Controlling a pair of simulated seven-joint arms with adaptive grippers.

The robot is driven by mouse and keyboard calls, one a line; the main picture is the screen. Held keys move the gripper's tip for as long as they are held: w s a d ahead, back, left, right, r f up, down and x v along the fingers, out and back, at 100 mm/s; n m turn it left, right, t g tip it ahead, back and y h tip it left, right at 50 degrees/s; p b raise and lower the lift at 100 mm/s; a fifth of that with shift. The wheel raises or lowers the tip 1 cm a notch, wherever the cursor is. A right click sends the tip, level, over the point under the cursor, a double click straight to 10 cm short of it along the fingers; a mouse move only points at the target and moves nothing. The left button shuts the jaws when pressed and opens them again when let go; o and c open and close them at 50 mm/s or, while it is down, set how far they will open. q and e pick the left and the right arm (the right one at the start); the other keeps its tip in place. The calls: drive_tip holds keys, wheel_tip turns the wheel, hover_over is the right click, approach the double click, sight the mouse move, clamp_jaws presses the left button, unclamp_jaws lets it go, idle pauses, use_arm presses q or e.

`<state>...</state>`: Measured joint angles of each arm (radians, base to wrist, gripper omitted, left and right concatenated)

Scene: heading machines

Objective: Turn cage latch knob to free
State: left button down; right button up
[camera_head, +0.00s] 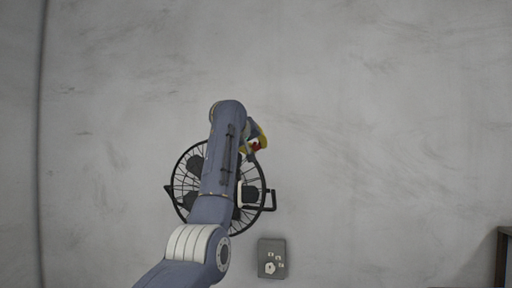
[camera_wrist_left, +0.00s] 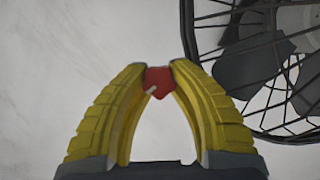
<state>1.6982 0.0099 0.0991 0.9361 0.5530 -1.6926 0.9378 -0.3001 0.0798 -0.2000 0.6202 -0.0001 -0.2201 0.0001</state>
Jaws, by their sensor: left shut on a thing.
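The red latch knob (camera_wrist_left: 158,82) sits between the two yellow fingertips of my left gripper (camera_wrist_left: 159,70) in the left wrist view. The gripper is shut on it, and a small pale mark shows on its lower left. In the head view the left gripper (camera_head: 257,142) is at the upper right of the round black fan cage (camera_head: 176,205), with a bit of red at its fingers. My left arm covers the middle of the fan. The cage also shows in the left wrist view (camera_wrist_left: 262,135), right of the fingers. What the knob is mounted on is hidden. My right gripper is out of view.
A grey control box (camera_head: 272,257) with pale knobs is below the fan, to its right. A black handle-like bracket (camera_head: 271,200) sticks out from the cage's right side. A dark piece of furniture (camera_head: 503,258) stands at the lower right edge. The grey surface around is clear.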

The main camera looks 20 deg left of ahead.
use_arm(q)
drive_tip(key=m+y, duration=0.1)
drive_tip(key=m, duration=0.1)
drive_tip(key=m+y, duration=0.2)
drive_tip(key=shift+d+r+g, duration=0.15)
drive_tip(key=shift+g, duration=0.15)
drive_tip(key=m+y, duration=0.2)
drive_tip(key=m, duration=0.2)
drive_tip(key=shift+d+y, duration=0.1)
drive_tip(key=shift+y, duration=0.3)
drive_tip(key=shift+m, duration=0.3)
drive_tip(key=c, duration=1.3)
unclamp_jaws()
drive_tip(key=shift+d, duration=0.1)
drive_tip(key=v, duration=1.1)
drive_tip(key=shift+s+d, duration=0.2)
drive_tip(key=shift+s, duration=0.2)
